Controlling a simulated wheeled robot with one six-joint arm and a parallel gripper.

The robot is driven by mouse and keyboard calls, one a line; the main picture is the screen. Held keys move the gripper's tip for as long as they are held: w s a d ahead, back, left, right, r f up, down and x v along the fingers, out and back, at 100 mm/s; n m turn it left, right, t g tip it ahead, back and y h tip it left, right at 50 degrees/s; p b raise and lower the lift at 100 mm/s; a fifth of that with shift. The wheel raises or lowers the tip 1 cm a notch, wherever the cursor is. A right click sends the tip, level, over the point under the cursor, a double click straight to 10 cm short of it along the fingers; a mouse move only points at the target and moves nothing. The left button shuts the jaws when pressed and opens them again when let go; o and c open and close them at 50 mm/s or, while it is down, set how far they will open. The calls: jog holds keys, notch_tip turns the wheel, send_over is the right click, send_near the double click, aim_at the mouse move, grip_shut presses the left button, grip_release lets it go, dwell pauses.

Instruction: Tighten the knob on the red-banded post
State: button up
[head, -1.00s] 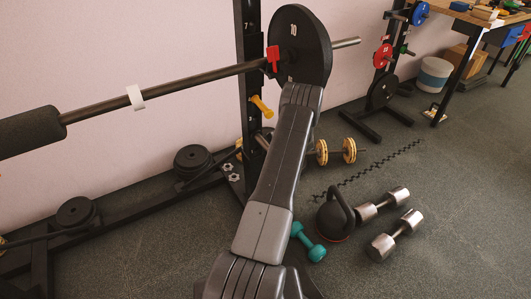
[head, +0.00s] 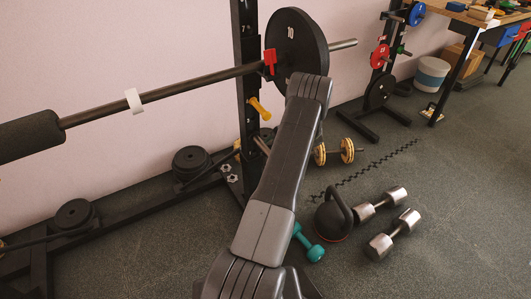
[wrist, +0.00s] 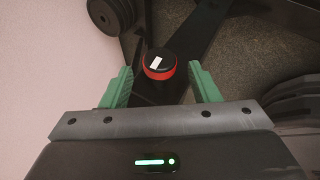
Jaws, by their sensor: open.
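In the wrist view a round black knob (wrist: 157,60) with a white mark on top shows ahead of my gripper. A red band (wrist: 162,73) rings it just below. My gripper (wrist: 161,68) is open, with one green finger on each side of the knob. Gaps show between the fingers and the knob, so it is not gripped. How far the knob lies below the fingertips is hard to tell. In the head view my arm hides the gripper and I cannot make out the red-banded knob.
A barbell (head: 190,86) with a black plate (head: 305,45) rests across a black rack upright (head: 246,60). A yellow peg (head: 260,108) juts from it. A kettlebell (head: 333,218), teal dumbbell (head: 308,243) and silver dumbbells (head: 393,236) lie on the floor. A pale wall stands behind.

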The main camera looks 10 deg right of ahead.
jog(key=v, duration=0.7)
jog(key=shift+d+r+p, duration=0.2)
jog(key=shift+r+p, duration=0.1)
jog(key=shift+p, duration=0.15)
jog(key=shift+s, duration=0.15)
jog(key=b+x, duration=0.2)
jog(key=x, duration=1.2)
jog(key=shift+d+b, duration=0.1)
jog(key=shift+b, duration=0.2)
jog(key=shift+r+p, duration=0.25)
jog(key=shift+p, duration=0.1)
